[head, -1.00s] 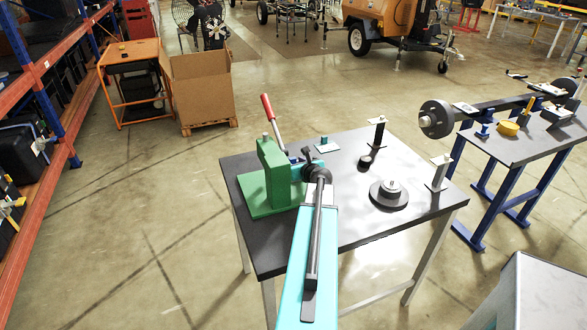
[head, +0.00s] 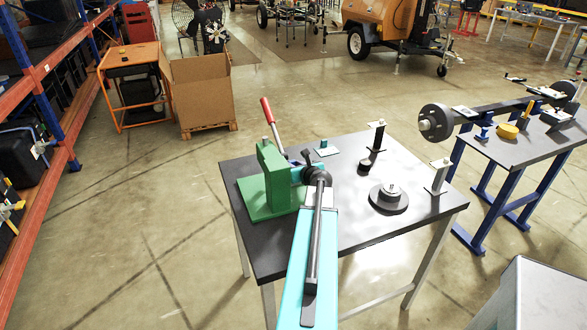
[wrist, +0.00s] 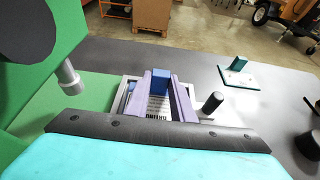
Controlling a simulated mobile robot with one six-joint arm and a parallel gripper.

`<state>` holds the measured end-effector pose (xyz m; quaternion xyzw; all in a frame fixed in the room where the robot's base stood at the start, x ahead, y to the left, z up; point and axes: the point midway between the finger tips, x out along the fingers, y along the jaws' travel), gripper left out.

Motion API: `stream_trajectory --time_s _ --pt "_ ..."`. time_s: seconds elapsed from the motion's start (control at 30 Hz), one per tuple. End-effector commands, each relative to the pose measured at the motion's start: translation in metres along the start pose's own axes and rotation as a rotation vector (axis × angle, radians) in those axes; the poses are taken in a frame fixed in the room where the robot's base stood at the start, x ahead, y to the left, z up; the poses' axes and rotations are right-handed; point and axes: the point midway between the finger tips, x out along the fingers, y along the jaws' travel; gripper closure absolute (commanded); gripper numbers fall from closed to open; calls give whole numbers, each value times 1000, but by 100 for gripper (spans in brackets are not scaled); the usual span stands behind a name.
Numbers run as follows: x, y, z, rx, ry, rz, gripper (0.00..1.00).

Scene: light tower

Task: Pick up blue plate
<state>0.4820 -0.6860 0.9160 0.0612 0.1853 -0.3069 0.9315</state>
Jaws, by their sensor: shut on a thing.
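The blue plate shows in the wrist view as a pale base with an upright blue block (wrist: 161,76) on it. My gripper (wrist: 157,88) has its two purple fingers shut on the blue block, one on each side. The plate lies beside the green press (wrist: 25,130), with part of its pale base hidden under the fingers. I cannot tell whether the base still touches the surface below. In the head view my arm covers most of the plate, next to the green press (head: 270,175) on the dark table.
A pale plate with a teal block (head: 326,150) stands behind. A black post stands (wrist: 212,103) right of my fingers. A round dark weight (head: 388,198) and two upright stands (head: 376,138) (head: 439,176) are on the right. The press's red lever (head: 267,111) rises at the left.

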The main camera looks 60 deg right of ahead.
Motion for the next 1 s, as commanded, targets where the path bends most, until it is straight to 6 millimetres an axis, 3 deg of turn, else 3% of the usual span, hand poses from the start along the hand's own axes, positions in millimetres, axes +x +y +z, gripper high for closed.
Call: stream_trajectory --time_s 0.37,1.0 --pt "-12 0 28 -2 -2 -1 100" --pt "-116 -62 -3 1 -2 -3 100"
